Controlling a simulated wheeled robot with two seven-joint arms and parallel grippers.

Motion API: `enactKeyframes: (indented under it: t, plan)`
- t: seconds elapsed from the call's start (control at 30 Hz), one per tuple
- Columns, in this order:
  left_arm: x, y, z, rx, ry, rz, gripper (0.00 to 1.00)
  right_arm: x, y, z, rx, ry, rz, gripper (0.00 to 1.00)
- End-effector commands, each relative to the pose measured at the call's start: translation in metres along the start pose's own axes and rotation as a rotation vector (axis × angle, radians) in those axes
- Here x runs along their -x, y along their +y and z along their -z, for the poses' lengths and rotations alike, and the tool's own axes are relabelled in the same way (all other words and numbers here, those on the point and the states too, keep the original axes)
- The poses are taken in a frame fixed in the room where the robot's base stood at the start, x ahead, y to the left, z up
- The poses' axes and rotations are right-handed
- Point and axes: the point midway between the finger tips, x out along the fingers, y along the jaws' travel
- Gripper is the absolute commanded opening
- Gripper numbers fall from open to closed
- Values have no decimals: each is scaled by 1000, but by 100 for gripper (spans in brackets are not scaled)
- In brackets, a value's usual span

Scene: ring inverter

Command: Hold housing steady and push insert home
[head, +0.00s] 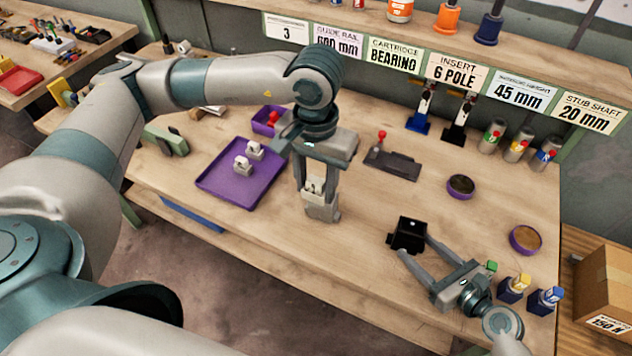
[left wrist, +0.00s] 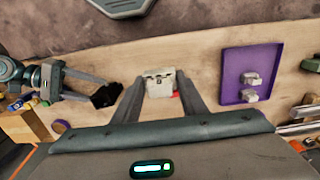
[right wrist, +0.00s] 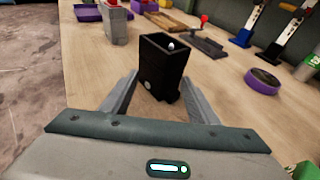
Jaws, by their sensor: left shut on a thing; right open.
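The black open-topped housing (head: 408,234) stands upright on the bench, and it shows in the right wrist view (right wrist: 165,68). My right gripper (head: 417,247) is open, its fingertips at either side of the housing's near end; I cannot tell whether they touch it. My left gripper (head: 315,185) points down, left of the housing, shut on a pale grey-white block-shaped insert (head: 320,209). The insert shows between the fingers in the left wrist view (left wrist: 159,84). I cannot tell whether the insert's lower end touches the bench.
A purple tray (head: 215,190) with two small white parts lies left of my left gripper. A dark fixture with a red knob (head: 392,161) is behind. Round purple dishes (head: 460,187) and small coloured-top bottles (head: 512,289) are at right. Bench between insert and housing is clear.

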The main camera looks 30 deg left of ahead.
Motion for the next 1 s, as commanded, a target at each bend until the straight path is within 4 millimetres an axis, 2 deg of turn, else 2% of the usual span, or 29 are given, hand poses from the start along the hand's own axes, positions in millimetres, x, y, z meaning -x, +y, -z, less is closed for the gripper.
enactKeyframes:
  t: [0.2, 0.4, 0.77, 0.8, 0.83, 1.0]
  plan:
    - [5, 0, 0, 0, 1, 0, 16, -23, 1, -1, -3, 0, -1, 54]
    - [5, 0, 0, 0, 1, 0, 16, -34, 1, 1, -2, 3, -2, 54]
    - [5, 0, 0, 0, 1, 0, 16, -36, 3, 5, -4, 9, -5, 54]
    - [5, 0, 0, 0, 1, 0, 16, -36, 3, 5, -4, 10, -5, 46]
    - [5, 0, 0, 0, 1, 0, 16, -36, 3, 6, -4, 10, -5, 43]
    - [5, 0, 0, 0, 1, 0, 16, -36, 4, 7, -6, 12, -7, 43]
